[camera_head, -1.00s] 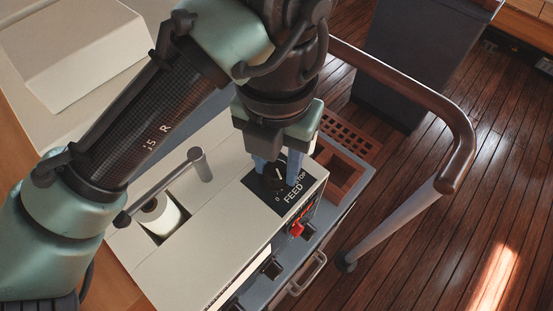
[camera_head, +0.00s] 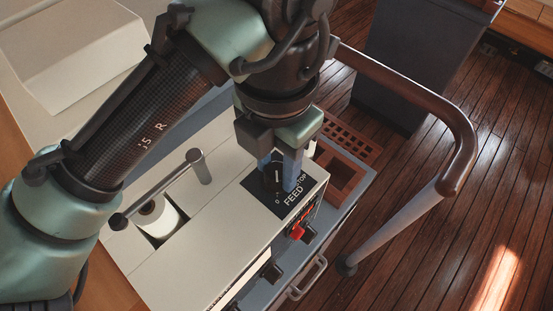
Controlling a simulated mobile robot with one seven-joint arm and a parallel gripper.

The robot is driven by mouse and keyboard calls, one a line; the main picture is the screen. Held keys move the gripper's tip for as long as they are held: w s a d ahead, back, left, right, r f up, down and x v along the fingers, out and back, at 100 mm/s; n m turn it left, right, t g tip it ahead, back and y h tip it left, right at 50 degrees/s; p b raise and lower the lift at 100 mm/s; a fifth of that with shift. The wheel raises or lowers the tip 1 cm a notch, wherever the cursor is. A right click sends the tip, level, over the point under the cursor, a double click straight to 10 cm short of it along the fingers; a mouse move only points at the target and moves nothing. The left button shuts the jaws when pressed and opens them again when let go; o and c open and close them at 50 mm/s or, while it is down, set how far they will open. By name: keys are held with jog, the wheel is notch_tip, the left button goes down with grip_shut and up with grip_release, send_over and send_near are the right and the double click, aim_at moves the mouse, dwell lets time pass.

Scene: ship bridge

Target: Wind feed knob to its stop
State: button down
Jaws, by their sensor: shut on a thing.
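The feed knob (camera_head: 274,174) is dark with a white pointer line. It sits on a black plate (camera_head: 272,205) lettered "FEED", with a "0" and a "STOP" mark, on top of the cream machine (camera_head: 222,222). My gripper (camera_head: 281,176) points down over the plate, with its blue fingers shut on the knob from either side. The fingers cover part of the knob and part of the "STOP" lettering. The white line runs nearly straight up and down in the picture.
A crank handle (camera_head: 165,187) stands left of the plate, beside a recess with a white roll (camera_head: 158,217). A red switch (camera_head: 298,232) is on the machine's front. A brown handrail (camera_head: 440,105) curves at the right. A slotted wooden rack (camera_head: 347,150) lies behind.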

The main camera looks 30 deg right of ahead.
aim_at(277, 170)
jog(key=shift+c, duration=2.3)
grip_release()
jog(key=shift+r, duration=0.1)
notch_tip(277, 170, up, 13)
